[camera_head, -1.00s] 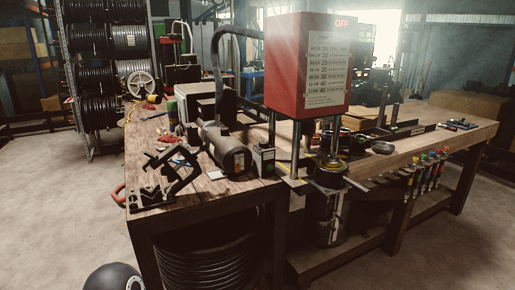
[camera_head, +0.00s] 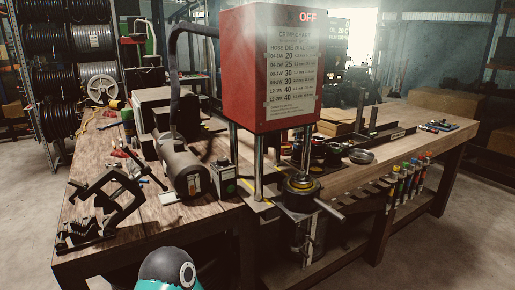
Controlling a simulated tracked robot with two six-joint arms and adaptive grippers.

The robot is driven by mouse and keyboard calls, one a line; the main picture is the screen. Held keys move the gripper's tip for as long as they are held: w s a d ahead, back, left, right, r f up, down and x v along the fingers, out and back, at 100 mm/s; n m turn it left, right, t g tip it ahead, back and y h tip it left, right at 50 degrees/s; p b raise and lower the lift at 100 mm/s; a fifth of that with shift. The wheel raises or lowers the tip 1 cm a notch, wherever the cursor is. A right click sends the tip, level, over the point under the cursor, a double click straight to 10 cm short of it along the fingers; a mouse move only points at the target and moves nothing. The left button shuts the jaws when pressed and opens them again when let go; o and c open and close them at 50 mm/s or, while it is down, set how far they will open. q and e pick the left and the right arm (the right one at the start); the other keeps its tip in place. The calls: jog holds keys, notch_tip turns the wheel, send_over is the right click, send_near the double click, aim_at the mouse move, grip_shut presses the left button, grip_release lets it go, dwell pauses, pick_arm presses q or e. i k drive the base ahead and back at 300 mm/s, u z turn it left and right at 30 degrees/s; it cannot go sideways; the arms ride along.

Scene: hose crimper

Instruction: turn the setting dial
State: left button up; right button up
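The crimper stands on the bench, with a red box-shaped head (camera_head: 241,74) on metal posts. A white crimp chart (camera_head: 291,71) covers one face of the head, with OFF lettering above it. Below the head is a round die area (camera_head: 299,184) with a lever handle (camera_head: 329,210). A small control box (camera_head: 223,179) with a greenish button sits beside the grey motor (camera_head: 182,166). I cannot make out the setting dial for certain. Neither gripper is in view; a grey and teal rounded part at the bottom edge looks like my own arm.
A black angular bracket (camera_head: 107,208) lies on the left of the wooden bench (camera_head: 190,222). Several coloured-handled tools (camera_head: 405,180) hang along the front edge. Hose reels (camera_head: 70,85) stand at the back left.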

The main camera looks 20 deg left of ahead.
aim_at(221, 160)
jog(key=u, duration=0.05)
jog(key=i, duration=0.95)
jog(key=u, duration=0.55)
